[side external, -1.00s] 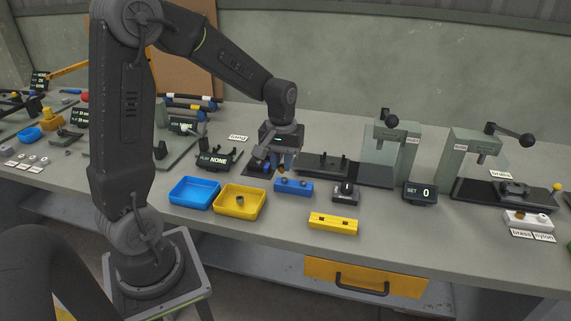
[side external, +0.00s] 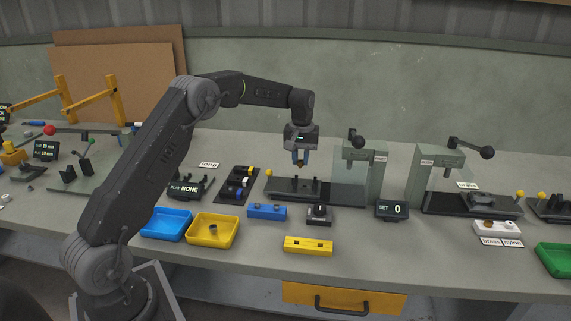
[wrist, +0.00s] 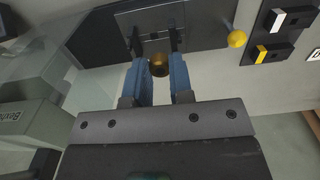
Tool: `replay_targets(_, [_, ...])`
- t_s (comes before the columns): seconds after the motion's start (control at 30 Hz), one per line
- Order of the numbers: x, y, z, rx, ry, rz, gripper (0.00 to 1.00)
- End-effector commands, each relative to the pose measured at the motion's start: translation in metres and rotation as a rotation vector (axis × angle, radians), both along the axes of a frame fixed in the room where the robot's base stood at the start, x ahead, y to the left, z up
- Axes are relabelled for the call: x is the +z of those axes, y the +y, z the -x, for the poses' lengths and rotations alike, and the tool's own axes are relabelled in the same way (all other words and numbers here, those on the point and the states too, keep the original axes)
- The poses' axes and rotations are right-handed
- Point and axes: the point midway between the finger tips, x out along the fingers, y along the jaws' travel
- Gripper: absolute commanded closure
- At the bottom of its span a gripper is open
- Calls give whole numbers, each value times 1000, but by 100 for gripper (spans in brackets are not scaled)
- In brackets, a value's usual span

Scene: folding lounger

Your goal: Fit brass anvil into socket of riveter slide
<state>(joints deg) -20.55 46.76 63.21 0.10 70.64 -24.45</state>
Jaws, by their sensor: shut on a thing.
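My gripper (side external: 300,162) is in the air above the left machine's black slide (side external: 285,197) in the side view. Its blue fingers are shut on a small brass piece, the brass anvil (wrist: 159,66), which shows between the fingertips in the wrist view. The anvil is apart from the slide in the side view. The slide's dark plate also shows beyond the fingers in the wrist view (wrist: 95,42), with two dark upright parts near the fingertips. I cannot make out the socket.
A grey-green press (side external: 369,178) with a clear guard stands right of the slide. A black rack (side external: 233,195) is to the left. In front are a blue block (side external: 267,213), a yellow block (side external: 308,246), and blue (side external: 166,223) and yellow trays (side external: 212,230).

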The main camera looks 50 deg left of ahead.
Motion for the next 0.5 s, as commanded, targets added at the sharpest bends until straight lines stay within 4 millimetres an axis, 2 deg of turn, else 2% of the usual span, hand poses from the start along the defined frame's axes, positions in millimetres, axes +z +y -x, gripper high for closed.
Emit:
replay_targets(0.03, [-4, 2, -8, -1, 0, 0, 100])
replay_targets(0.2, [-9, 5, -23, -1, 0, 0, 100])
replay_targets(0.5, [-10, 6, -26, 0, 0, 0, 100])
